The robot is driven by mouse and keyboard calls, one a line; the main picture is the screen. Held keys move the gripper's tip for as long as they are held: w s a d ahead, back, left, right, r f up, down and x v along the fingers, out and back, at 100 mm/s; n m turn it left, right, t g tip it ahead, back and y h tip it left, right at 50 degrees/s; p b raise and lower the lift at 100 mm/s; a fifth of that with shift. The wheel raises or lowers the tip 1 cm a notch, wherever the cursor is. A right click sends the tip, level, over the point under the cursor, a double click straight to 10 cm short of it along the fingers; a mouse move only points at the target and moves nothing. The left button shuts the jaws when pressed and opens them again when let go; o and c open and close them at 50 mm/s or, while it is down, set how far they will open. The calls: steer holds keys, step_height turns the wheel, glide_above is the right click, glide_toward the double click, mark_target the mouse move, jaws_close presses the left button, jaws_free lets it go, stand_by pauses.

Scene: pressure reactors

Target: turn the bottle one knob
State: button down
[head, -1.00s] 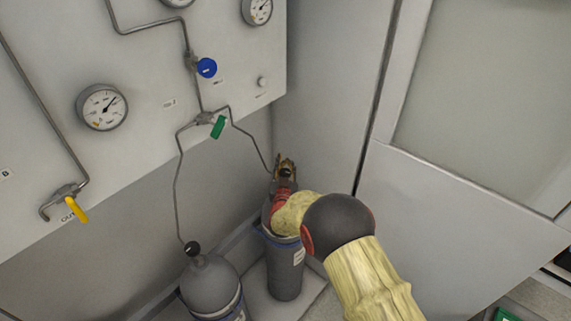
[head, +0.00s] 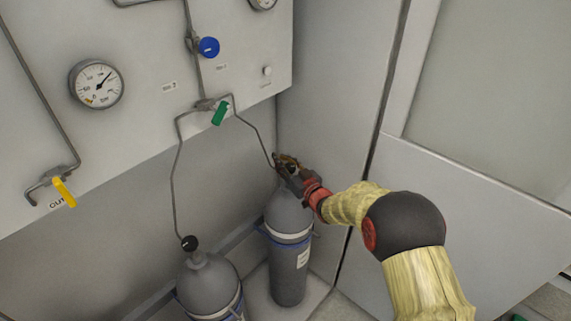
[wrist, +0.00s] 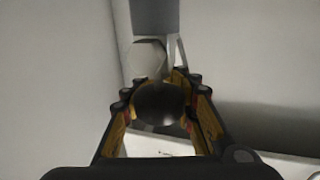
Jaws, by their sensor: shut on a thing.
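Two grey gas bottles stand by the panel; I cannot read a number on either. The right bottle (head: 288,262) is upright in the corner, with a blue strap and a white label. My gripper (head: 284,163) is at its top, reaching in from the right, and hides its knob in the head view. In the wrist view, a dark round knob (wrist: 160,103) sits between the fingers of my gripper (wrist: 162,92), which are shut on it. The left bottle (head: 209,285) has a black knob (head: 189,243) in plain view, with nothing touching it.
A wall panel carries a gauge (head: 96,84), a blue knob (head: 208,47), a green valve handle (head: 220,114) and a yellow valve handle (head: 64,192). Thin metal pipes run down to both bottles. A grey wall (head: 335,90) stands close behind the right bottle.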

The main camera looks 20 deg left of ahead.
steer(key=shift+s+a+n+g+y+p, duration=0.2)
steer(key=shift+s+n+g+y, duration=0.4)
steer(key=shift+n+g, duration=1.2)
steer(key=shift+s+a+n+g+y+p, duration=0.25)
steer(key=shift+n+g+y, duration=0.65)
steer(key=shift+g, duration=1.5)
steer(key=shift+s+a+n+g+y+p, duration=0.1)
steer(key=shift+s+n+g+y+p, duration=0.35)
steer(key=shift+n+g, duration=1.4)
steer(key=shift+s+r+g, duration=0.1)
steer(key=shift+s+g, duration=0.15)
steer(key=shift+g, duration=0.2)
steer(key=c, duration=1.3)
jaws_free()
steer(key=shift+c, duration=0.2)
steer(key=shift+d, duration=0.1)
steer(key=w+d, duration=0.1)
steer(key=d, duration=1)
steer(key=shift+d, duration=0.4)
